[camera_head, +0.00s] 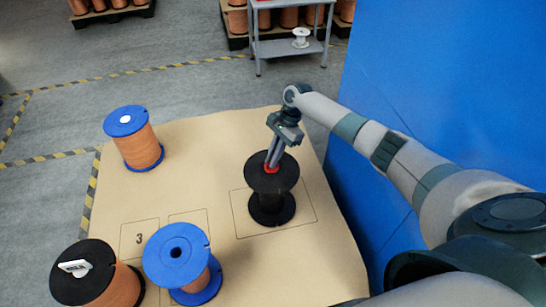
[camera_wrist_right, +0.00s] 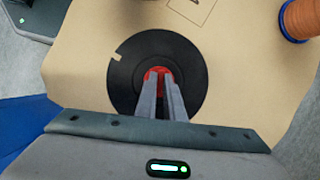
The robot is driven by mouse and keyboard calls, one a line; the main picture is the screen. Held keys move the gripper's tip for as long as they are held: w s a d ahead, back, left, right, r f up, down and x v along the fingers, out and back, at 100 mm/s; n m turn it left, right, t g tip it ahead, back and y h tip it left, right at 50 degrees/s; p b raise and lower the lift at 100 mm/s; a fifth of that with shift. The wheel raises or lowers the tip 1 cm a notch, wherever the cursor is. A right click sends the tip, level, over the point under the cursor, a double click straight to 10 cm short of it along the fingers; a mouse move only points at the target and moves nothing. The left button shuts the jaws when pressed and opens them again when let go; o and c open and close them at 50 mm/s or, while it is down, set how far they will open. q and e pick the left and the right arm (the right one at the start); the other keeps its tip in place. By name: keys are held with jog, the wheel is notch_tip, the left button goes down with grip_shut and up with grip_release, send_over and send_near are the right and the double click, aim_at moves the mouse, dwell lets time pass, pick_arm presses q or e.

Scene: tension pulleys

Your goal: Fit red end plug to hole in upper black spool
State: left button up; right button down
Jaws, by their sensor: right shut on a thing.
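The black spool (camera_head: 285,178) stands upright on the tan mat, inside a drawn rectangle. Its round top flange (camera_wrist_right: 125,75) with one notch fills the middle of the right wrist view. My right gripper (camera_head: 271,166) points down at the centre of this flange. It is shut on the red end plug (camera_head: 271,170), which also shows between the fingertips in the right wrist view (camera_wrist_right: 158,73). The plug is at the spool's centre hole; the fingers hide much of it, and I cannot tell how deep it sits. My left gripper is not in view.
A blue spool with copper wire (camera_head: 176,254) and a black-topped one with a white piece on it (camera_head: 82,272) stand front left. Another blue spool (camera_head: 126,121) stands back left. A blue wall (camera_head: 440,80) is at right. The tan mat (camera_head: 205,150) is clear between the spools.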

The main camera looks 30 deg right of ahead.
jog(key=shift+f, duration=0.7)
jog(key=shift+f, duration=0.2)
dwell(0.4)
jog(key=c, duration=1.8)
grip_release()
jog(key=shift+r, duration=0.1)
jog(key=b+v, duration=0.1)
jog(key=v, duration=1.6)
jog(key=shift+b, duration=0.3)
jog(key=shift+d, duration=0.1)
